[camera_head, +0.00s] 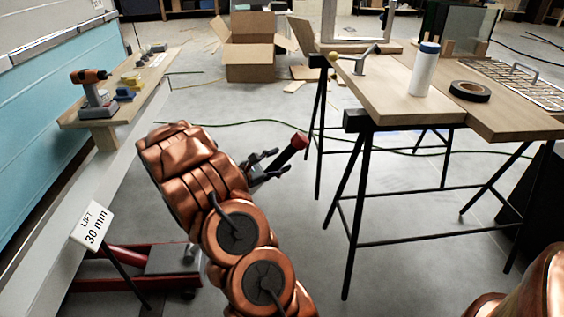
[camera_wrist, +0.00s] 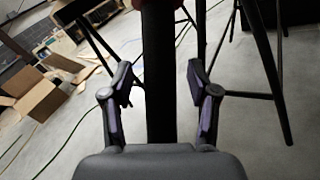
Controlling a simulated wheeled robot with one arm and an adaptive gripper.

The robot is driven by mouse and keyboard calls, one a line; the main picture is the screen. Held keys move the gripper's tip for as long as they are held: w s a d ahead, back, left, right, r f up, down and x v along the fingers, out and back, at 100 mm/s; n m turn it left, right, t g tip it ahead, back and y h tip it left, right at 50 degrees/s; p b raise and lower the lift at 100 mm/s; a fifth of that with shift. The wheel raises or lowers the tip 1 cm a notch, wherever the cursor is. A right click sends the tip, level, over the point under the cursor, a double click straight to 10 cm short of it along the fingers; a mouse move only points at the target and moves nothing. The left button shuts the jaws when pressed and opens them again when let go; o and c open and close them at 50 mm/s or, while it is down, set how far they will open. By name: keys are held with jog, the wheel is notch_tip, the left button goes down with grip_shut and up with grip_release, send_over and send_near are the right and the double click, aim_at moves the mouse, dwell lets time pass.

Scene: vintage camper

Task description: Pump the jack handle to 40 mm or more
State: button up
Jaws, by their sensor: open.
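The red floor jack (camera_head: 110,268) sits low at the left, under the camper's edge and partly hidden by my arm. Its dark handle (camera_head: 287,156) slants up and right to a red end (camera_head: 299,141). A white sign (camera_head: 92,227) by the jack reads "LIFT 30 mm". My gripper (camera_head: 277,163) is at the handle, below the red end. In the wrist view the black handle (camera_wrist: 159,40) runs between the two fingers of my gripper (camera_wrist: 160,78). The fingers are apart, with a visible gap on each side of the handle. The handle's lower part is hidden by my arm.
A trestle table (camera_head: 395,100) with a white bottle (camera_head: 423,70) and black tape roll (camera_head: 469,91) stands to the right, its black legs near the handle. A shelf with a drill (camera_head: 92,90) is at the left. A cardboard box (camera_head: 249,52) stands behind. Floor between is mostly clear.

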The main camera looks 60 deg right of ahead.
jog(key=shift+x, duration=0.75)
jog(key=shift+c, duration=0.3)
grip_shut()
